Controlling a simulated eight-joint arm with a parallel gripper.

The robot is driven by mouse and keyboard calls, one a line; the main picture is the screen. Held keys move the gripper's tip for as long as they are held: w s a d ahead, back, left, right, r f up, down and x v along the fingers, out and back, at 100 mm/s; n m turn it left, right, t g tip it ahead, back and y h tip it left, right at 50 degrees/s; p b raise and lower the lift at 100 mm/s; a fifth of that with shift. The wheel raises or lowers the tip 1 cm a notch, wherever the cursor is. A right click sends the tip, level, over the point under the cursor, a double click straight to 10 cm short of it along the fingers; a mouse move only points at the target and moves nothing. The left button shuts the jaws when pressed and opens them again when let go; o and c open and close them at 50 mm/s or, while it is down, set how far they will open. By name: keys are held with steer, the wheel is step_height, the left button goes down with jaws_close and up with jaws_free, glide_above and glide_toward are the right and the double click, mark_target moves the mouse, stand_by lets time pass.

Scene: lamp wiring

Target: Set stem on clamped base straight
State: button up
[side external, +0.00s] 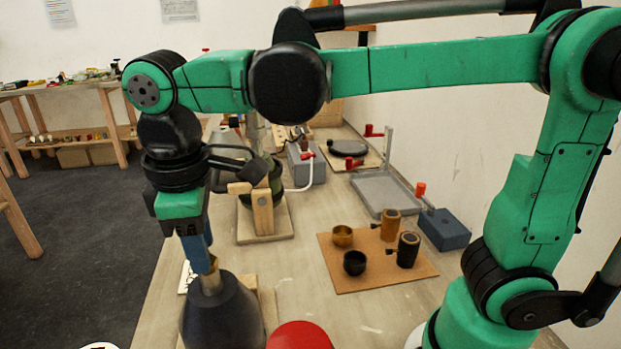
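A dark grey, rounded, tapering base (222,315) stands at the bottom left of the side external view. A short stem (211,283), pale metal below with a brass-coloured upper part, is at the top of the base and leans slightly. My gripper (208,268) points down with its blue fingers around the brass-coloured upper part and looks shut on it. The near finger hides part of the stem. I cannot tell how deep the stem sits. A wooden piece (268,308) is right beside the base; its hold on the base is hidden.
A brown board (375,277) with several brass and black cups is to the right. A wooden stand (262,212) with a dark green roll is behind the base. A red rounded thing (300,336) is at the front edge. A grey tray (383,192) and blue box (444,230) stand further right.

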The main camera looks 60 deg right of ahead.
steer(key=shift+w+d, duration=0.35)
stand_by(1.2)
steer(key=shift+a, duration=0.1)
stand_by(0.4)
steer(key=shift+r, duration=3.1)
steer(key=s+d+f+m+t, duration=0.2)
steer(key=d+f+m+t, duration=0.4)
steer(key=d+f+m, duration=0.3)
steer(key=d+f, duration=0.2)
steer(key=d, duration=0.1)
steer(key=shift+s+d+y, duration=0.35)
steer(key=shift+s+y, duration=0.05)
